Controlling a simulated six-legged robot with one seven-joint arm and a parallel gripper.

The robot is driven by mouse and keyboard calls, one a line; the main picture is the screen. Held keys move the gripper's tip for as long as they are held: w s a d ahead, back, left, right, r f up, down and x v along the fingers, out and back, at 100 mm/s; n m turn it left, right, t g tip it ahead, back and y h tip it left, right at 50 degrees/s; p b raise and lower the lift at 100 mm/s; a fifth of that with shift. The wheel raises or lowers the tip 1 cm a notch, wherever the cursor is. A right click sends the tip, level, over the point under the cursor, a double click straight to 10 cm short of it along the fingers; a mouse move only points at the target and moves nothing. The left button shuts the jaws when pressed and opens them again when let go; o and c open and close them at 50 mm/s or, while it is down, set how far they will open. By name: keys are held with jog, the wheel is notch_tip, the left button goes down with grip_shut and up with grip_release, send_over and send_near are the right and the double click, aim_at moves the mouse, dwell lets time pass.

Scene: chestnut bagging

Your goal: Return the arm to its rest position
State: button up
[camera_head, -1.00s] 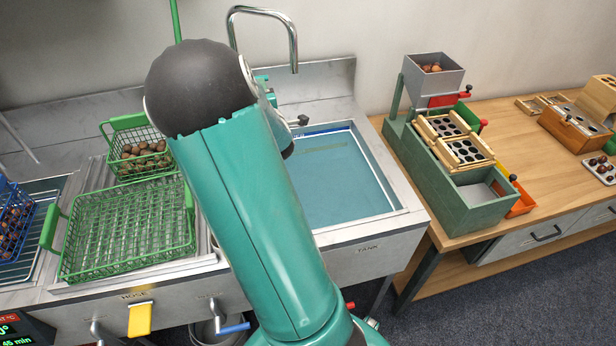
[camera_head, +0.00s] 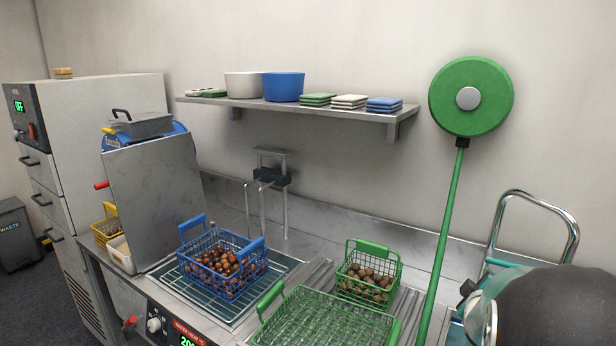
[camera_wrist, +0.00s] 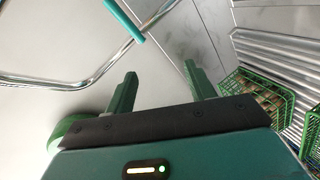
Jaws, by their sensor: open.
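My gripper (camera_wrist: 157,85) shows in the wrist view with its two green fingers apart and nothing between them. It hangs near the sink area, with a chrome tube (camera_wrist: 90,80) bearing a teal sleeve ahead of it and to the left. A green wire basket with chestnuts (camera_wrist: 262,92) lies to its right, clear of the fingers. In the head view only part of my arm shows at the lower right corner; the gripper itself is out of that picture.
A blue basket of chestnuts (camera_head: 222,262) sits on a rack. A green basket with chestnuts (camera_head: 368,275) stands behind an empty green basket (camera_head: 325,318). A shelf (camera_head: 300,107) spans the wall.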

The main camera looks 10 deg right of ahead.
jog(key=s+a+r+m+g+y, duration=0.2)
jog(key=s+a+r+y, duration=0.3)
jog(key=a, duration=0.8)
jog(key=s+a+m+g+y, duration=0.25)
jog(key=s+a, duration=0.35)
jog(key=a, duration=0.7)
jog(key=s+a+m+g, duration=0.1)
jog(key=s+a+g, duration=0.1)
jog(key=s+a, duration=0.4)
jog(key=s+y, duration=0.1)
jog(key=s, duration=0.4)
jog(key=shift+s+a+r+m, duration=0.15)
jog(key=shift+a+m, duration=0.2)
